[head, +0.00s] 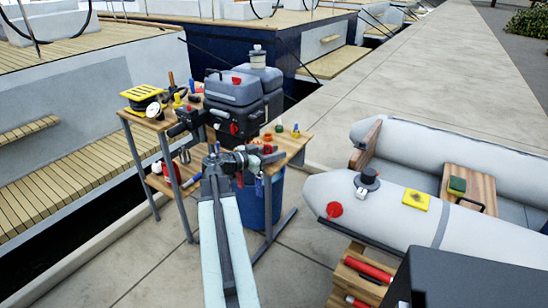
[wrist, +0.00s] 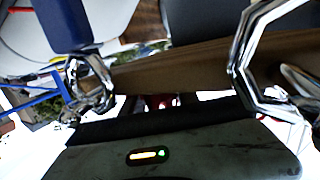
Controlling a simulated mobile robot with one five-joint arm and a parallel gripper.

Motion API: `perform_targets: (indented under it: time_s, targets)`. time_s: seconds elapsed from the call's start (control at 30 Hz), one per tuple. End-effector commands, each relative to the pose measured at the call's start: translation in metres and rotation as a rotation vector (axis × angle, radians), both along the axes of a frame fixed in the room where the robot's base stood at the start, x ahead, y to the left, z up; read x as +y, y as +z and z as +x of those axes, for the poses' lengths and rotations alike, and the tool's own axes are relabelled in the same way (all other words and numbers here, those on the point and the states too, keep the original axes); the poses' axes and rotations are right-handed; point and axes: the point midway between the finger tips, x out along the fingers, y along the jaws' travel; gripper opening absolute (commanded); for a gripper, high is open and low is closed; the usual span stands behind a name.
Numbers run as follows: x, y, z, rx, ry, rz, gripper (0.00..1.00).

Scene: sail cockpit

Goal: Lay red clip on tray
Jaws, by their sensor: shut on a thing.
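In the head view my gripper (head: 264,160) is at the front edge of the wooden workbench, shut. Small red parts of the red clip (head: 240,178) show just below it; most of the clip is hidden. In the wrist view a little red (wrist: 163,102) shows between dark parts in the middle, with bright chrome clip loops to the left and right. A blue clip (head: 258,187) hangs close by at the bench edge; its blue body is upper left in the wrist view (wrist: 67,22). I cannot tell for sure which thing is the tray.
The bench (head: 292,150) holds a grey outboard motor (head: 235,90), small tools and a yellow item (head: 143,92). A blue bin (head: 252,205) stands under it. A grey inflatable boat (head: 465,230) lies to the right, with a wooden board (head: 482,180) inside. Open paving lies between.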

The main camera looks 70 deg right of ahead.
Motion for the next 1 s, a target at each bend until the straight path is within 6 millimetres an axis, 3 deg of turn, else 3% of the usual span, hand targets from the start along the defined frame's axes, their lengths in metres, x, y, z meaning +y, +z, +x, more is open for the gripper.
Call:
perform_targets:
  time_s: [0.13, 0.17, 0.2, 0.23, 0.6, 1.0]
  targets:
    - [0.000, -0.005, 0.000, 0.000, 0.000, 0.000, 0.00]
    - [0.000, -0.003, 0.000, 0.000, 0.000, 0.000, 0.44]
    - [0.000, -0.003, 0.000, 0.000, 0.000, 0.000, 0.56]
    - [0.000, -0.003, 0.000, 0.000, 0.000, 0.000, 0.58]
    - [0.002, 0.003, 0.002, 0.000, 0.002, 0.000, 0.58]
    - [0.075, 0.016, 0.056, 0.000, 0.004, 0.000, 0.58]
